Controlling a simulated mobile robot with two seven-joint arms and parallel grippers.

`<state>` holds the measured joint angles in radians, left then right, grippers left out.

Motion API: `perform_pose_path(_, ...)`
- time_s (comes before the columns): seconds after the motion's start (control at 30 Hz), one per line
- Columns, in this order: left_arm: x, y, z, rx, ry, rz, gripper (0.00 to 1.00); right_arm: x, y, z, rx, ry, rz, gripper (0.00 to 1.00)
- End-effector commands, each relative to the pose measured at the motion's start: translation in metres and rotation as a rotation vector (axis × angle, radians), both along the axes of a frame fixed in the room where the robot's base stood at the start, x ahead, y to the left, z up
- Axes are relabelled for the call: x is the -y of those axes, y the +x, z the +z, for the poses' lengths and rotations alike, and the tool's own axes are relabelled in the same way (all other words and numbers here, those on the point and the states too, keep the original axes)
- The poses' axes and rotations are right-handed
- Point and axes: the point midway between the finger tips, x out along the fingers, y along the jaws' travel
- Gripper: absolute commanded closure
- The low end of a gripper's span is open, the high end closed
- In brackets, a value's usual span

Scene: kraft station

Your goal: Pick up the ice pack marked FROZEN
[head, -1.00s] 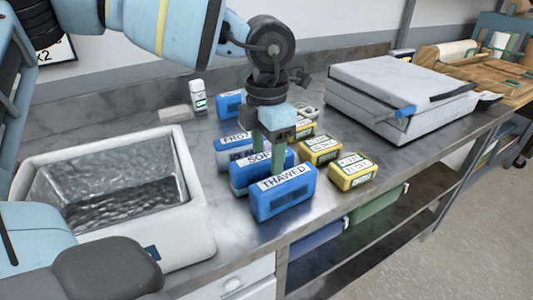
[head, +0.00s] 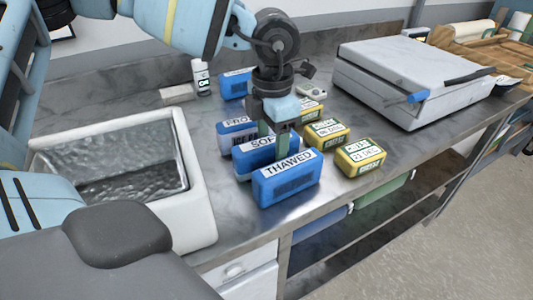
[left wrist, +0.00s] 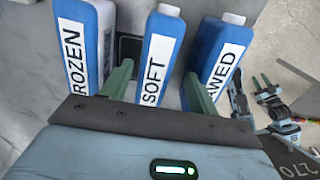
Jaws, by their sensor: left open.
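The ice pack marked FROZEN (head: 237,132) is a blue block with a white label, standing at the back of a row of blue packs on the metal bench. It shows at the upper left in the left wrist view (left wrist: 80,45). The blue SOFT pack (head: 250,162) stands in the middle, and the THAWED pack (head: 286,180) is nearest the front. My left gripper (head: 273,137) is open and empty above the row, over the SOFT pack. In the left wrist view, the SOFT pack (left wrist: 160,50) shows between its green fingers (left wrist: 158,74), with FROZEN outside the left finger.
Several yellow packs (head: 360,157) lie right of the blue row. Another blue pack (head: 235,84) and a white bottle (head: 201,77) stand behind. A white tub (head: 195,190) is at the left, a large grey-lidded box (head: 410,85) at the right. Front bench space is clear.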

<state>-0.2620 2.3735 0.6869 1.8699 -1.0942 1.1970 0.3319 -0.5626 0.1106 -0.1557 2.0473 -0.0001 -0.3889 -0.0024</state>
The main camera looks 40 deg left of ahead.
Motion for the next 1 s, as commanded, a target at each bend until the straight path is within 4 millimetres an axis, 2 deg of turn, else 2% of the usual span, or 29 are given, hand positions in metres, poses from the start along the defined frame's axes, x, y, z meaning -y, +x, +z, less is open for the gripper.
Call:
perform_pose_path(0.3, -0.009, -0.005, -0.04, -0.003, 0.0, 0.0, 0.4, 0.0, -0.001, 0.007, 0.001, 0.0, 0.0, 0.64)
perform_pose_path(0.63, -0.009, -0.004, -0.047, 0.0, 0.0, 0.001, 0.4, 0.0, -0.005, 0.006, -0.006, 0.0, 0.0, 0.64)
perform_pose_path(1.0, -0.009, -0.004, -0.046, 0.0, 0.0, 0.001, 0.87, 0.0, 0.0, 0.007, 0.003, 0.0, -0.002, 0.64)
